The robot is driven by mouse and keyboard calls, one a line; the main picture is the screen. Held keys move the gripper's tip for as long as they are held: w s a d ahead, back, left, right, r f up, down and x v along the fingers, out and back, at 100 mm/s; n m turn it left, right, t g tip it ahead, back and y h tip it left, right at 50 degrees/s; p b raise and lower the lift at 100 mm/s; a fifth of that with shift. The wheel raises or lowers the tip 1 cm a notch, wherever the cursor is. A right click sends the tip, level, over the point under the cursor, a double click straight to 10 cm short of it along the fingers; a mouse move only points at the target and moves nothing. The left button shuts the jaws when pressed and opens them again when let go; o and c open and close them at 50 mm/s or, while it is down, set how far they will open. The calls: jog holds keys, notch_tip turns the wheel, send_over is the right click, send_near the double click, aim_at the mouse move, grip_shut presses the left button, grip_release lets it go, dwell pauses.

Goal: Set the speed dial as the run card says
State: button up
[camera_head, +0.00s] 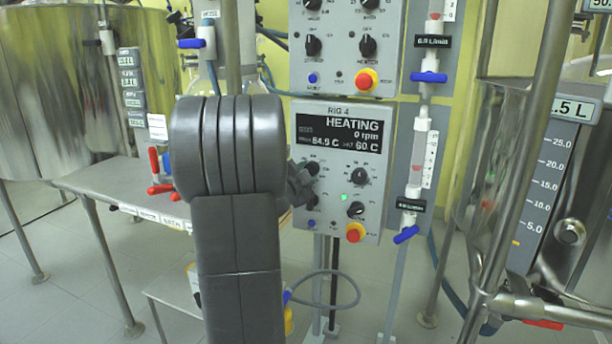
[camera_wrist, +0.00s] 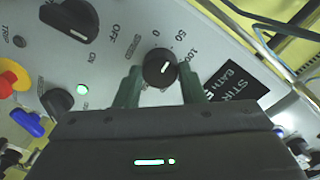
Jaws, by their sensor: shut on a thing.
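The speed dial (camera_wrist: 158,68) is a round black knob with a short white mark, on a grey panel with 0, 50 and 100 printed around it. In the wrist view my gripper (camera_wrist: 161,80) has its green fingers on either side of the dial, shut on it. The white mark points roughly right in that view. In the head view my gripper (camera_head: 301,184) is at the left knobs of the RIG 4 panel (camera_head: 376,225), and my arm hides part of it. The display (camera_head: 340,133) reads HEATING, 0 rpm and set 60 C. I see no readable run card.
Another black knob (camera_wrist: 70,17), a lit green lamp (camera_wrist: 82,89) and a red button (camera_wrist: 12,78) are near the dial. A flowmeter with a blue valve (camera_head: 405,234) hangs right of the panel. Steel vessels stand at both sides.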

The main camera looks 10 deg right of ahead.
jog(key=shift+f+m, duration=0.1)
jog(key=shift+m, duration=0.2)
jog(key=o, duration=1)
notch_tip(320, 180, up, 10)
jog(key=p, duration=0.5)
jog(key=shift+p, duration=0.35)
